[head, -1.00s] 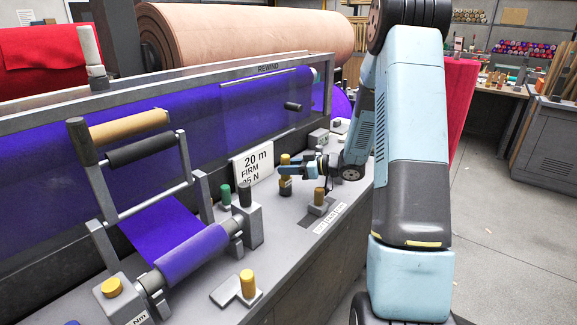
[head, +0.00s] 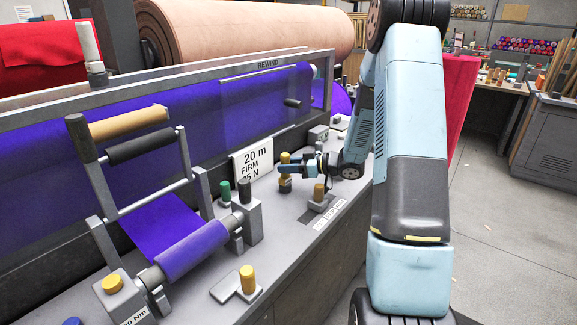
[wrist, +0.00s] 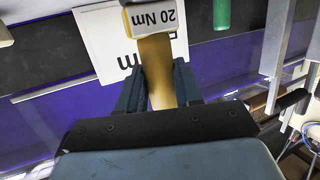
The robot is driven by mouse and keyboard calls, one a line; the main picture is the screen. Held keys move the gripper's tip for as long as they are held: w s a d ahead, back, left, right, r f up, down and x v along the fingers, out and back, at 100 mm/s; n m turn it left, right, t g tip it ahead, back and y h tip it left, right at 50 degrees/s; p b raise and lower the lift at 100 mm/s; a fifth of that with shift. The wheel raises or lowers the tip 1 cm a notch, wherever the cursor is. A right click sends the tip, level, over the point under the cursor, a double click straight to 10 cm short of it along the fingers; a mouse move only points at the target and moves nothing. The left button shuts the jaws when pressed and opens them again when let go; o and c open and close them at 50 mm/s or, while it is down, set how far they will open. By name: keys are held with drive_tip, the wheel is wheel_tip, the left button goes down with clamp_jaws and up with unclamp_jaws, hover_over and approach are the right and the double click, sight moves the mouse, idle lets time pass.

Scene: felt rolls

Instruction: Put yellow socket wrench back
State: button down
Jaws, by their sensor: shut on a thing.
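My gripper (head: 288,169) is shut on a yellow socket wrench (head: 285,157), held roughly upright over the grey bench ledge in front of the white sign. In the wrist view its yellow shaft (wrist: 157,70) sits between the two fingers, and a block at its far end reads "20 Nm", upside down there. Its lower end (head: 286,184) shows below the fingers in the head view; I cannot tell whether it touches the ledge. Another yellow cylinder (head: 247,279) stands on a grey bracket at the front.
A white sign (head: 253,160) reading "20 m FIRM 25 N" leans behind my gripper. A green-topped peg (head: 224,191) and a dark-knobbed grey post (head: 246,212) stand left. A purple felt roller (head: 191,251) and a yellow-capped grey box (head: 118,297) lie farther left.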

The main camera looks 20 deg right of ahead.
drive_tip(key=c, duration=0.7)
unclamp_jaws()
drive_tip(key=v, duration=1.3)
drive_tip(key=shift+s+d, duration=0.2)
drive_tip(key=shift+d, duration=0.1)
